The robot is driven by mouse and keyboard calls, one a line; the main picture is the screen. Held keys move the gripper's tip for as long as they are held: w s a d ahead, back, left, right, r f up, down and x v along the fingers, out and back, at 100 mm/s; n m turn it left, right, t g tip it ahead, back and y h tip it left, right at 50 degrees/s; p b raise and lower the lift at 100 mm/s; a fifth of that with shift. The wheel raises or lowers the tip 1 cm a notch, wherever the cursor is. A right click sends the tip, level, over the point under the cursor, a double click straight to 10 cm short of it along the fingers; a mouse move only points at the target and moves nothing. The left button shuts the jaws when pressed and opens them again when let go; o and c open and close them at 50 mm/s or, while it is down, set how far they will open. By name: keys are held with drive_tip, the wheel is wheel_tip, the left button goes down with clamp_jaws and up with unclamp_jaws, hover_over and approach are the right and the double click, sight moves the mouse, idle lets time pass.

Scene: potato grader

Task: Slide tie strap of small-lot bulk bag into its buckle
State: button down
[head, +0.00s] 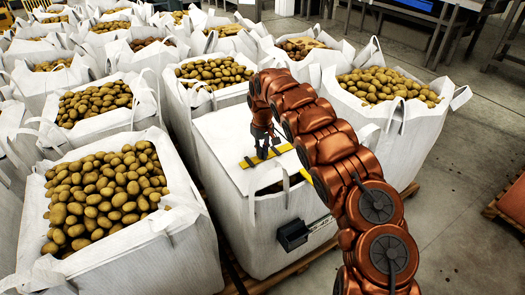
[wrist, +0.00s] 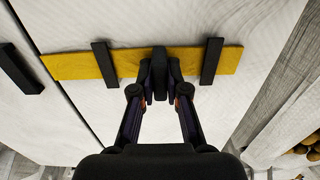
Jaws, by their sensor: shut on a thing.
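The small-lot bulk bag (head: 222,140) is white with a flat, closed top, and stands in the middle of the head view. A yellow tie strap (head: 250,162) lies flat across its top; in the wrist view the strap (wrist: 75,66) runs under two dark bars (wrist: 102,62) (wrist: 212,62). My gripper (head: 263,152) is over the strap's middle. In the wrist view my gripper (wrist: 159,88) is shut on a small dark upright piece (wrist: 159,72) at the strap, between the bars. A dark block (wrist: 20,70) lies left of the strap's end; I cannot tell if it is the buckle.
Open bags of potatoes (head: 105,190) stand close on the left, behind and at the right (head: 385,88). A black box with a grey plate (head: 292,235) is on the bag's front side. My arm covers part of the bag's right side. Bare concrete floor (head: 450,165) is at right.

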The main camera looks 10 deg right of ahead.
sight(279, 150)
drive_tip(key=d, duration=0.2)
drive_tip(key=w+d+b, duration=0.1)
drive_tip(key=w+d, duration=0.1)
drive_tip(key=d, duration=0.1)
drive_tip(key=shift+d, duration=0.3)
drive_tip(key=shift+w+d+b, duration=0.15)
drive_tip(key=shift+d+b, duration=0.15)
drive_tip(key=shift+d, duration=0.4)
drive_tip(key=shift+r, duration=0.1)
drive_tip(key=c, duration=1.2)
unclamp_jaws()
drive_tip(key=shift+d, duration=0.15)
drive_tip(key=shift+o, duration=0.2)
